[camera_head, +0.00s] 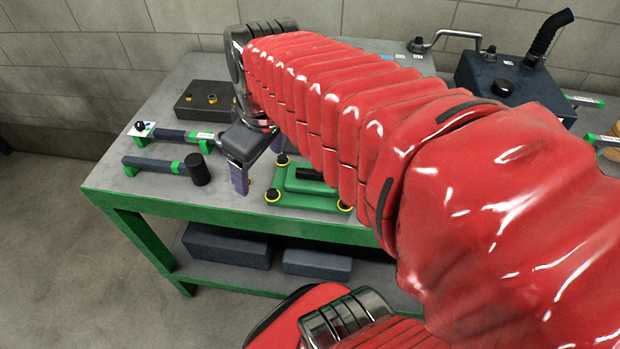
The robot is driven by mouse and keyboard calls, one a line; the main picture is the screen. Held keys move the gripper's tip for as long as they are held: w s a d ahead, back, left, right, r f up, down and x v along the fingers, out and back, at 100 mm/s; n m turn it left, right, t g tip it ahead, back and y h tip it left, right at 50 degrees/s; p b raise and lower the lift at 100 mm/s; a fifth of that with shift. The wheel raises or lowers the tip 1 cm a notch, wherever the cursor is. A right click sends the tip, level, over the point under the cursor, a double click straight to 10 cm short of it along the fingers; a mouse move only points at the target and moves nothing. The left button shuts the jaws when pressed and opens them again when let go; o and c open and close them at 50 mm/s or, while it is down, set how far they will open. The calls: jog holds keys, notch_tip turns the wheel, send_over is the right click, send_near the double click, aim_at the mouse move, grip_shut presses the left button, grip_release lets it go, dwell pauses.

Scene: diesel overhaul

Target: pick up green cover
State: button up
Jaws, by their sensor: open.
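The green cover (300,183) lies flat on the grey-topped workbench near its front edge. It has a raised middle with a dark handle and black, yellow-ringed knobs at its corners. My red-sleeved arm hides part of its right and far side. My gripper (257,168) is open and points down just left of the cover. One purple-tipped finger shows clearly beside the cover's left edge. The other finger is mostly hidden. I cannot tell whether any finger touches the cover, and nothing shows between the jaws.
Several green-and-dark tools (165,165) lie left of the gripper. A dark block (204,98) with yellow-ringed knobs sits behind. A dark tank (510,80) with a black hose stands at the back right. Dark boxes (228,246) rest on the lower shelf. The bench's front left corner is clear.

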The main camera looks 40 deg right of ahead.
aim_at(312, 171)
jog(key=d+f+n+g+y, duration=0.1)
jog(key=d+n, duration=0.3)
jog(key=d, duration=1.1)
jog(key=shift+s+f+g, duration=0.3)
jog(key=shift+f+g, duration=0.05)
jog(key=shift+g, duration=0.25)
jog(key=f, duration=0.5)
jog(key=w+f, duration=0.1)
jog(key=f, duration=0.2)
jog(key=shift+a+f, duration=0.25)
jog(key=shift+a, duration=0.1)
jog(key=shift+w+a+f, duration=0.1)
jog(key=shift+w+f, duration=0.05)
jog(key=shift+f, duration=1.15)
jog(key=shift+w+f, duration=0.15)
jog(key=shift+f, duration=1.15)
